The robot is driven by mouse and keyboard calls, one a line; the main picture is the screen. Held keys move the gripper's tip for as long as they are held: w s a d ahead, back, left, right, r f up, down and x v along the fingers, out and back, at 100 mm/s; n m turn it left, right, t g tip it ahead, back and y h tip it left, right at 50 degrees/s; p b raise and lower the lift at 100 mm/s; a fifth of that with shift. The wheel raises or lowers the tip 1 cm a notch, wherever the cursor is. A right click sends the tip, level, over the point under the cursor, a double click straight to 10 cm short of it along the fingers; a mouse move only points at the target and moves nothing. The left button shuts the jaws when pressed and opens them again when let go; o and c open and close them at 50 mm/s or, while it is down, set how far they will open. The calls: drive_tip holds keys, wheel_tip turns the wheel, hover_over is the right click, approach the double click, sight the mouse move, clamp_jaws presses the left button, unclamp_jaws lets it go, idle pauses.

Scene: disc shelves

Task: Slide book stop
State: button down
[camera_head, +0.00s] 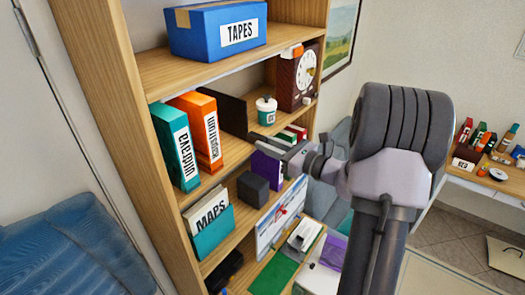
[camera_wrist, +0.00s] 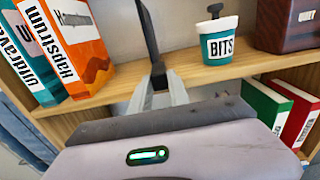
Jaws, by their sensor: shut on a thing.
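The book stop (camera_head: 232,114) is a thin dark upright plate on the middle shelf board, to the right of the books and apart from them. In the wrist view the book stop (camera_wrist: 149,35) stands nearly edge-on, with its lower end between my fingers. My gripper (camera_wrist: 160,88) is shut on it at the shelf's front edge. In the head view my gripper (camera_head: 262,141) reaches in from the right; its grip is small there. An orange book (camera_head: 201,130) and a teal book (camera_head: 175,146) stand upright at the shelf's left, and the orange book (camera_wrist: 78,45) shows left of the stop.
A teal BITS cup (camera_head: 266,111) and a brown box with a dial (camera_head: 299,78) stand right of the stop. A blue TAPES box (camera_head: 216,28) is above. Below are a MAPS holder (camera_head: 208,227) and a dark cube (camera_head: 252,189). Bare board lies between stop and books.

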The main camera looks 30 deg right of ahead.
drive_tip(key=shift+s+a, duration=0.1)
drive_tip(key=shift+a, duration=0.15)
drive_tip(key=c, duration=1.2)
unclamp_jaws()
drive_tip(key=shift+a, duration=0.1)
drive_tip(key=shift+c, duration=0.2)
drive_tip(key=shift+s, duration=0.1)
drive_tip(key=b+v, duration=0.4)
drive_tip(key=v, duration=1.3)
drive_tip(key=shift+s+r, duration=0.1)
